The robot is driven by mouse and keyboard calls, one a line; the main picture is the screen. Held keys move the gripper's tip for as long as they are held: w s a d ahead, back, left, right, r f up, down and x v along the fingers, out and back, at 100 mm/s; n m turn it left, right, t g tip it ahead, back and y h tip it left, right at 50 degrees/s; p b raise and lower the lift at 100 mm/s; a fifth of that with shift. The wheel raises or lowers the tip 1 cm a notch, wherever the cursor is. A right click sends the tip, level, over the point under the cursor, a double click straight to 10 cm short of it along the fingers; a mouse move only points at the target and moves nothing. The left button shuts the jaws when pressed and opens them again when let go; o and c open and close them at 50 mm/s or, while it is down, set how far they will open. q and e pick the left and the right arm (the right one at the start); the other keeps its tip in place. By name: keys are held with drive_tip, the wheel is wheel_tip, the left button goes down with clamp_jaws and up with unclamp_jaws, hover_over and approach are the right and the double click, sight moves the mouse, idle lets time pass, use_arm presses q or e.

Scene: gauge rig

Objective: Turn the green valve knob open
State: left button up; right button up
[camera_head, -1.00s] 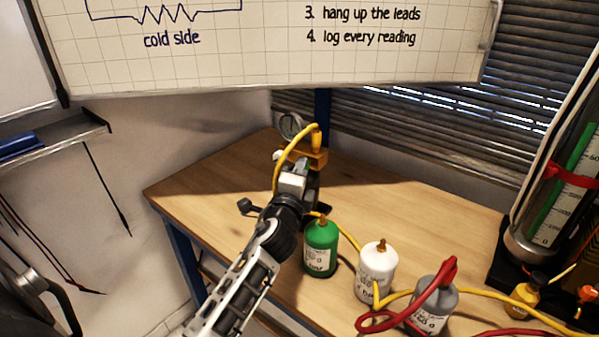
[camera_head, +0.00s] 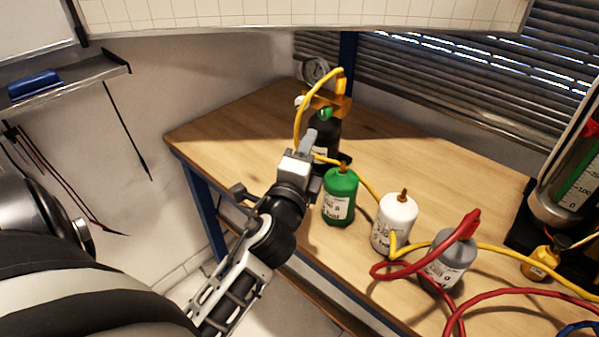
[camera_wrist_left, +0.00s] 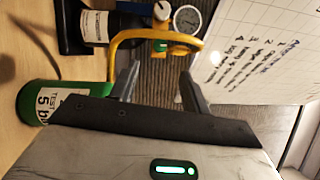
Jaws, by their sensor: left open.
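The green valve knob (camera_head: 326,114) sits at the orange-yellow block (camera_head: 341,104), above a black bottle (camera_head: 323,133) at the back of the bench. It also shows small in the left wrist view (camera_wrist_left: 160,46), beyond and roughly between my fingertips. My left gripper (camera_head: 307,141) is in front of the black bottle, lower than the knob. In the left wrist view my left gripper (camera_wrist_left: 159,68) is open, with nothing between its fingers. It looks apart from the knob. My right gripper is not in view.
A round gauge (camera_head: 316,70) and a looping yellow hose (camera_head: 299,118) are close to the knob. Green (camera_head: 340,197), white (camera_head: 395,222) and grey (camera_head: 447,259) bottles stand along the bench front. Red hoses lie at the right. The middle of the bench (camera_head: 425,165) behind them is clear.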

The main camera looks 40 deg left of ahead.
use_arm(q)
drive_tip(key=shift+b+v, duration=0.4)
drive_tip(key=shift+v, duration=1.9)
drive_tip(key=s+f+n+g+h, duration=0.2)
drive_tip(key=s+f+n+g, duration=0.45)
drive_tip(key=f+n, duration=0.3)
drive_tip(key=s+d+f+n+g+h, duration=0.45)
drive_tip(key=s+d+f+g, duration=0.3)
drive_tip(key=s, duration=0.25)
drive_tip(key=w+d+f+m+t+h, duration=0.1)
drive_tip(key=w+d+f+t+h, duration=0.2)
drive_tip(key=w+d+f+t, duration=0.3)
drive_tip(key=shift+f+t, duration=0.25)
drive_tip(key=shift+t, duration=0.25)
